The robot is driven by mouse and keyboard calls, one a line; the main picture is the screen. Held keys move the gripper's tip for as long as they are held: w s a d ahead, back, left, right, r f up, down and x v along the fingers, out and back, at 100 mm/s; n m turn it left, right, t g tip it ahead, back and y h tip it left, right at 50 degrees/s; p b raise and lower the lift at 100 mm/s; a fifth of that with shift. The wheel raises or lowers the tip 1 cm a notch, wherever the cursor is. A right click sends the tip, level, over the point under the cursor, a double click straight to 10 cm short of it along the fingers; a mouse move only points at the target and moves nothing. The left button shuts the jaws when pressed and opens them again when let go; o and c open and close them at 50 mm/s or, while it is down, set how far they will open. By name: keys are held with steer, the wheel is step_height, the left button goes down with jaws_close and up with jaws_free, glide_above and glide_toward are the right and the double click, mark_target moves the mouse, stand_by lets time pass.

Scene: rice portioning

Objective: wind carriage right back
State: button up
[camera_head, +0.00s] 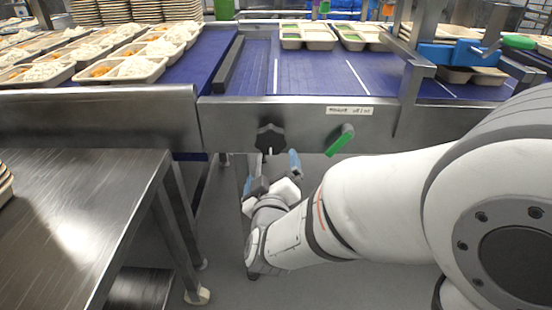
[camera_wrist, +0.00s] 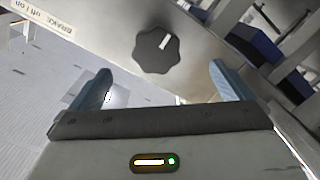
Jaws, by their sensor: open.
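A black lobed knob (camera_head: 271,136) sits on the steel front panel of the conveyor, with a white mark at its lower edge in the head view. It also shows in the wrist view (camera_wrist: 152,52), ahead of and between my fingertips. My gripper (camera_head: 276,173) is open and empty just below and in front of the knob, apart from it. Its two blue fingers (camera_wrist: 160,74) stand wide. A green lever (camera_head: 340,140) slants on the panel right of the knob, under a brake off/on label (camera_head: 349,111). I cannot tell which part is the carriage.
A blue conveyor belt (camera_head: 255,72) runs behind the panel, with a dark bar (camera_head: 229,65) across it and several food trays (camera_head: 138,70). A blue fixture (camera_head: 455,54) spans the right side. A steel table (camera_head: 75,215) stands at left.

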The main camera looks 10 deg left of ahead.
mark_target(271, 144)
steer(key=shift+t, duration=0.3)
steer(key=x, duration=1)
steer(key=shift+w+a+r+b, duration=0.2)
steer(key=shift+w+r+b, duration=0.1)
steer(key=shift+r, duration=0.1)
steer(key=shift+c, duration=0.3)
steer(key=c, duration=1)
steer(key=shift+f+m+b, duration=0.2)
steer(key=shift+m+b, duration=0.5)
steer(key=shift+b, duration=0.25)
steer(key=shift+r+m+b, duration=0.15)
steer(key=shift+m+b, duration=0.45)
steer(key=shift+m, duration=0.2)
